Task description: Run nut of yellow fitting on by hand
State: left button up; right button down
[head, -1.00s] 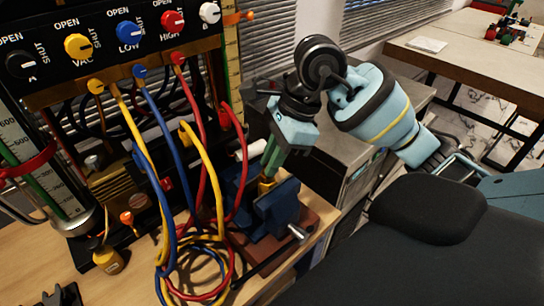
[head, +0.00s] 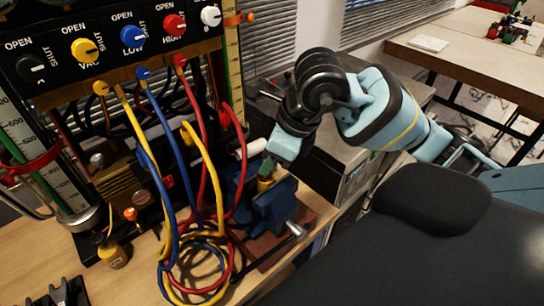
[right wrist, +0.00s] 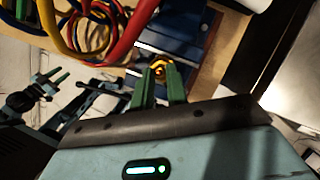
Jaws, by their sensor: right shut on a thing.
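The yellow fitting (head: 264,184) stands upright in the blue vise (head: 279,206). My right gripper (head: 266,171) is above it, pointing down, its green fingers shut on the fitting's upper part. In the right wrist view the fitting's brass-yellow nut (right wrist: 158,68) shows between the tips of the right gripper (right wrist: 161,76). The fingers and the gripper body hide part of the nut, so its thread cannot be seen. A dark shape with green prongs at the left of the right wrist view looks like my left gripper (right wrist: 48,84); its jaws are unclear.
Yellow, blue and red hoses (head: 205,190) hang from the valve panel (head: 120,45) and coil beside the vise. A yellow bottle-like item (head: 112,256) stands on the wooden bench at left. A grey cabinet (head: 345,150) is behind my right arm.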

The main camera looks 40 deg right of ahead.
pick_arm(q)
jog(key=shift+w+r, duration=0.1)
pick_arm(e)
jog(key=shift+m, duration=0.3)
jog(key=c, duration=1.4)
grip_release()
pick_arm(q)
jog(key=shift+w+r+p, duration=0.35)
jog(key=shift+r, duration=0.1)
pick_arm(e)
jog(key=v, duration=0.8)
jog(key=shift+a, duration=0.2)
pick_arm(q)
jog(key=shift+s, duration=0.1)
